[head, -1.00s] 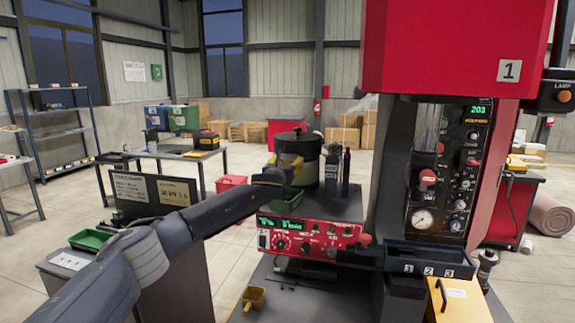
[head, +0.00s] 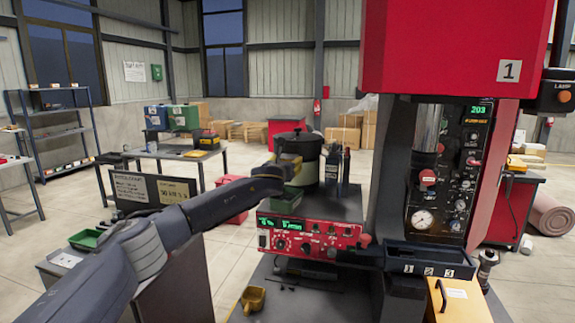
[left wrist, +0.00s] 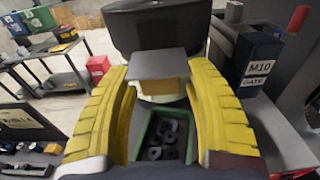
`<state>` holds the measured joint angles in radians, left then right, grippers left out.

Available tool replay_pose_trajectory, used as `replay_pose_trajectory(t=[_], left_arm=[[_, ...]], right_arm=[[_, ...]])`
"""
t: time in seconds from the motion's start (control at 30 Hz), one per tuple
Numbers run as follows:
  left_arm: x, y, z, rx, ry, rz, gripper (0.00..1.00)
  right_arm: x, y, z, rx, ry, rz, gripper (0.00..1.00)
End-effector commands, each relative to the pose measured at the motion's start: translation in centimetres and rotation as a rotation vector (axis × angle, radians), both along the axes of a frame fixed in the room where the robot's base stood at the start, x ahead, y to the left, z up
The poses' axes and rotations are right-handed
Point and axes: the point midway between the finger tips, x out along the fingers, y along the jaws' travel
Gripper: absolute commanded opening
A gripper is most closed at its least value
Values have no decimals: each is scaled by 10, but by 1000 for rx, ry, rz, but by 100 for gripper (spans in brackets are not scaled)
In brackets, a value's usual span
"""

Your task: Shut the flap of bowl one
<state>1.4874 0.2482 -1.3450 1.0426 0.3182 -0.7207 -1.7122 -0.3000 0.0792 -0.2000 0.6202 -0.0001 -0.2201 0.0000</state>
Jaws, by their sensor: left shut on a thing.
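Bowl one seems to be the dark-lidded drum (head: 309,150) on the red-fronted feeder unit; its dark side also shows in the left wrist view (left wrist: 158,30). My left gripper (head: 287,166) is at the drum's near left side. In the left wrist view its yellow ribbed fingers (left wrist: 164,80) are shut on a small grey-topped piece with a yellow front, which looks like the flap (left wrist: 158,65). How the flap joins the bowl is hidden. A green tray (head: 290,199) lies below the gripper and holds several grey metal parts. My right gripper is not in view.
The red control panel (head: 310,233) faces me below the bowl. A dark box labelled M10 GATE (left wrist: 260,62) stands close right of the fingers. A tall red machine (head: 455,45) rises at right. A dark numbered tray (head: 430,262) sits before it.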

Motion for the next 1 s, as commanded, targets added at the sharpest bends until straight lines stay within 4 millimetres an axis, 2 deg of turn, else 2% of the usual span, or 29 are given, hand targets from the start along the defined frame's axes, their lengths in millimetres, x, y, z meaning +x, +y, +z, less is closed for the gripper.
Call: replay_pose_trajectory(t=[0.17, 0.2, 0.23, 1.0], left_arm=[[0, 0, 7, 15, 76, 1, 24], [1, 0, 8, 20, 97, 2, 12], [1, 0, 9, 22, 113, 2, 7], [6, -1, 23, 80, 445, 0, 7]], right_arm=[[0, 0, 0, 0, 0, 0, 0], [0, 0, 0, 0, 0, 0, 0], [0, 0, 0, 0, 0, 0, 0], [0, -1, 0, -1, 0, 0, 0]])
